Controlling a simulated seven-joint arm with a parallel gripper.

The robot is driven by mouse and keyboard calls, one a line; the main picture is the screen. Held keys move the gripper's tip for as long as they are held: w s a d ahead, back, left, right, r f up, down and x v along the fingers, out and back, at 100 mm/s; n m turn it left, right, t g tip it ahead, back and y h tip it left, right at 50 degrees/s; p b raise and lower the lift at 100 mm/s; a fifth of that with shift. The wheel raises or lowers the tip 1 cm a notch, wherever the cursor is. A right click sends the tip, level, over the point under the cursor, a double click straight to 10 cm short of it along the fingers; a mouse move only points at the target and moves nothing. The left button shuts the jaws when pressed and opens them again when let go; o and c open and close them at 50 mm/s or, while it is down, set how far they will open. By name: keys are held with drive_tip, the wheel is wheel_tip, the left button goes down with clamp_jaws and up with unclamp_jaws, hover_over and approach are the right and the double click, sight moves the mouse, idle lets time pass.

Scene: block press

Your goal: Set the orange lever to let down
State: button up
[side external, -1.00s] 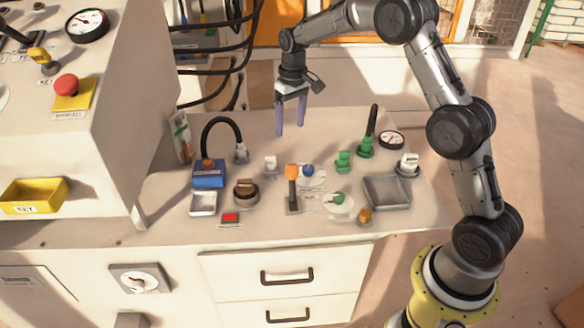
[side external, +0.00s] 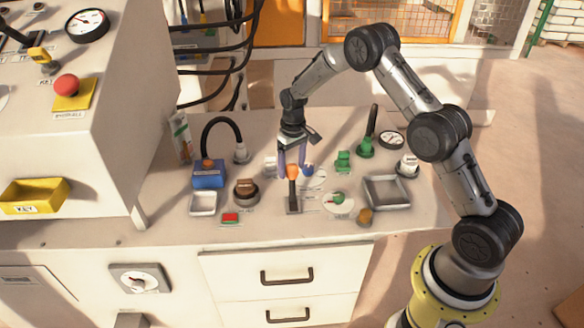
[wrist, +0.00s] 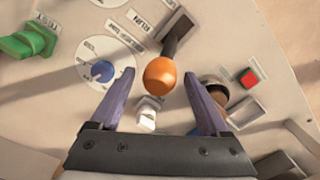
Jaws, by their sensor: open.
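The orange lever (side external: 293,173) stands on the bench panel, with an orange knob on a dark stem over a dark slotted base. In the wrist view its orange knob (wrist: 160,75) lies between and just ahead of the fingertips, with the base beyond it. My gripper (side external: 291,172) is open and empty, with its purple fingers pointing down at the knob. In the wrist view the open fingers (wrist: 159,82) straddle the knob with a gap on each side. Labels stand beside the lever's base, but I cannot read them all with certainty.
A blue dial (wrist: 103,71) is close beside the lever, and a white switch (wrist: 149,113) sits near the fingers. A brown knob (side external: 245,190), a red button (side external: 230,218), a green dial (side external: 338,199) and a grey tray (side external: 385,192) surround it. A tall green lever (side external: 367,140) stands at right.

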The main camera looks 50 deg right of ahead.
drive_tip(key=shift+f, duration=0.4)
clamp_jaws()
idle(0.4)
